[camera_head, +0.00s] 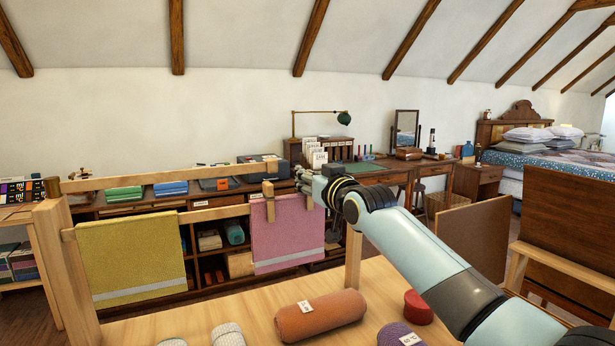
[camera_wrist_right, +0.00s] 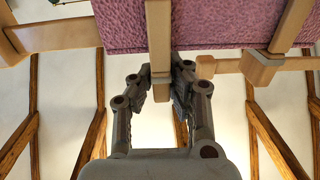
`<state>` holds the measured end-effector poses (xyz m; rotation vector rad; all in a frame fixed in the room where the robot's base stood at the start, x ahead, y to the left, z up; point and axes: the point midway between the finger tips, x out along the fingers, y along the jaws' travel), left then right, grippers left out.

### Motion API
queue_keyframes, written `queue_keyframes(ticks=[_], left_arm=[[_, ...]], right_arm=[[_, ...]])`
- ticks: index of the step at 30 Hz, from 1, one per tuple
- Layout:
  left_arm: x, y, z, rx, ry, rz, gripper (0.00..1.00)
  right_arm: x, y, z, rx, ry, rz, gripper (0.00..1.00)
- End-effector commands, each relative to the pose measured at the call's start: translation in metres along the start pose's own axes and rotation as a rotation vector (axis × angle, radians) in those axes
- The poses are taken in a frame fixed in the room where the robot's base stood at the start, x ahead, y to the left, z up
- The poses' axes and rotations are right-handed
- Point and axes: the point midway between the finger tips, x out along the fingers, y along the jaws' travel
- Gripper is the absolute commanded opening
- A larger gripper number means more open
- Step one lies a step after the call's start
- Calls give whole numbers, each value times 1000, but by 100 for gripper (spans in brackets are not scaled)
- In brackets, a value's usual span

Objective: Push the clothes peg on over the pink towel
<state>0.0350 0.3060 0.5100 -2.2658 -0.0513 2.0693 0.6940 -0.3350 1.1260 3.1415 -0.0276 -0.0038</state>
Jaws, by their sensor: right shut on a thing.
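The pink towel (camera_head: 285,235) hangs over the lower rail of a wooden rack, and its underside shows in the wrist view (camera_wrist_right: 215,22). My right gripper (camera_head: 306,182) is at the towel's upper right edge, shut on a light wooden clothes peg (camera_wrist_right: 159,45). A leg of this peg (camera_head: 309,203) shows below the fingers at the rail. The wrist view shows it upright between both fingers, crossing in front of the towel. How far it sits over the towel I cannot tell. A second peg (camera_head: 269,207) sits on the towel's left part. My left gripper is out of view.
A yellow towel (camera_head: 130,255) hangs further left on the rack. An upper rail (camera_head: 150,179) runs above. On the wooden table (camera_head: 250,300) lie an orange towel roll (camera_head: 320,315), a red round item (camera_head: 417,307) and other rolls.

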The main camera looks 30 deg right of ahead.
Motion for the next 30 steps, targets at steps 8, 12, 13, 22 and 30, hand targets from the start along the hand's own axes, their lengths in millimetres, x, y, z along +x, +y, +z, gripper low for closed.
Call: queue_keyframes(ticks=[8, 12, 13, 22, 30], left_arm=[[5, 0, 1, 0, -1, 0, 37], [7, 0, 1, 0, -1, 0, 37], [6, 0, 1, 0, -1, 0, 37], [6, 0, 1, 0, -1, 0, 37], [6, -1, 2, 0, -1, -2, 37]], right_arm=[[0, 0, 8, 0, -1, 0, 0], [0, 0, 11, 0, 0, 0, 13], [0, 0, 10, 0, 0, 0, 16], [0, 0, 10, 0, 0, 0, 38], [-11, 0, 10, -2, 0, 0, 38]])
